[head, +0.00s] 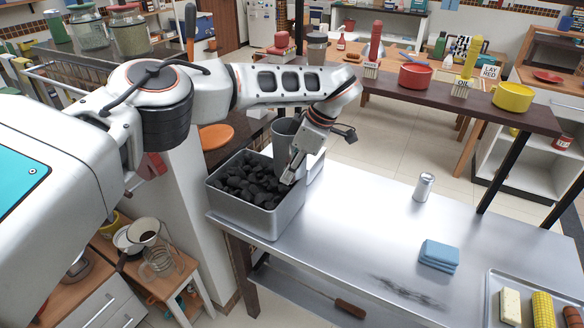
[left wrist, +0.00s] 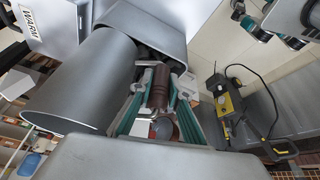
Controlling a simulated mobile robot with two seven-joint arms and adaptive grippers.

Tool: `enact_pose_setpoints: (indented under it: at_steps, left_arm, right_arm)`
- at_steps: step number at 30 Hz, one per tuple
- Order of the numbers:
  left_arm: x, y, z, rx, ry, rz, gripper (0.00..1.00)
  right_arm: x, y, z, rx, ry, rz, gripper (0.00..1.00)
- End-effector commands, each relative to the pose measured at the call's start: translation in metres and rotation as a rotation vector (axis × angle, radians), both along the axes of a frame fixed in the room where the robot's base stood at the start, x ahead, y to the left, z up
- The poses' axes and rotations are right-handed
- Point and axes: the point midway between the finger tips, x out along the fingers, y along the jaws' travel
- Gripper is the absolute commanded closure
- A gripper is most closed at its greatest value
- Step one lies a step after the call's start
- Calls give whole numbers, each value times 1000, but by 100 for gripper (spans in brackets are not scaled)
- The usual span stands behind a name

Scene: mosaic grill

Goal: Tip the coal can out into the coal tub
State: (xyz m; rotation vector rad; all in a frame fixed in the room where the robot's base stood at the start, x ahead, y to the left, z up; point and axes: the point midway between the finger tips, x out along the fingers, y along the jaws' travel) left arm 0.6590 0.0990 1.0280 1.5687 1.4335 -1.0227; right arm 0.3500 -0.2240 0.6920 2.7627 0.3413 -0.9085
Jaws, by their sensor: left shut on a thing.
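The coal tub (head: 262,222) is a grey metal box at the left end of the steel table, with black coal (head: 245,184) in it. The coal can (head: 284,142) is a plain grey cylinder over the tub's back right part. It looks close to upright in the head view, and its contents are hidden. My left gripper (head: 290,174) is shut on the can, at the tub's right side. In the left wrist view a large grey cylinder, seemingly the can (left wrist: 80,85), lies left of the gripper fingers (left wrist: 158,95). My right gripper is in neither view.
The steel table (head: 345,215) is mostly clear right of the tub. A small silver can (head: 424,187), a folded blue cloth (head: 439,255) and a food tray (head: 494,318) are on it. A wooden counter (head: 420,98) with pots stands behind.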

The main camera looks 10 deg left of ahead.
Motion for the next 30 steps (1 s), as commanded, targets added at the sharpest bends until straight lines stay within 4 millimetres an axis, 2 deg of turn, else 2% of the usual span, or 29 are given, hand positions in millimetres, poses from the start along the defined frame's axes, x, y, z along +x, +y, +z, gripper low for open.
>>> enact_pose_setpoints:
  at_steps: [8, 19, 24, 30]
  left_arm:
    - [6, 2, -2, -30, -7, -1, 100]
    - [8, -14, 5, -289, -51, -1, 100]
    - [9, -15, 6, -273, -53, -2, 100]
    - [10, -19, 3, -391, -75, 0, 100]
  right_arm:
    - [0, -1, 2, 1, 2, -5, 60]
    - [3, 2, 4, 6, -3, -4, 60]
    - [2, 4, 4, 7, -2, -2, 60]
    - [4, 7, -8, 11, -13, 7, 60]
